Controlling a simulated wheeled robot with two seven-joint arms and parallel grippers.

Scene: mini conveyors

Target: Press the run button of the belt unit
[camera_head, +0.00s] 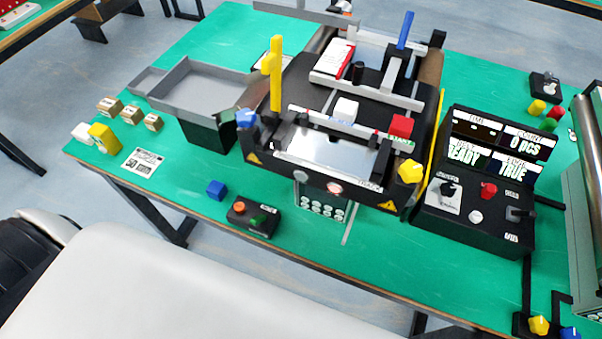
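The belt unit (285,170) is a black mini conveyor in the middle of the green table, with yellow warning triangles on its front. To the right, a black control panel (465,230) has a red button (488,190), a white button (475,216) and dark switches. Its displays include "READY", "0 PCS" and "TRUE". The label marking the run button is too small to read. Neither of my grippers is in view.
A grey tray (166,90) stands at the left. Small boxes, a yellow block (103,137) and a printed card (142,161) lie at the left edge. Another machine stands at the far right. The table's front strip is mostly clear.

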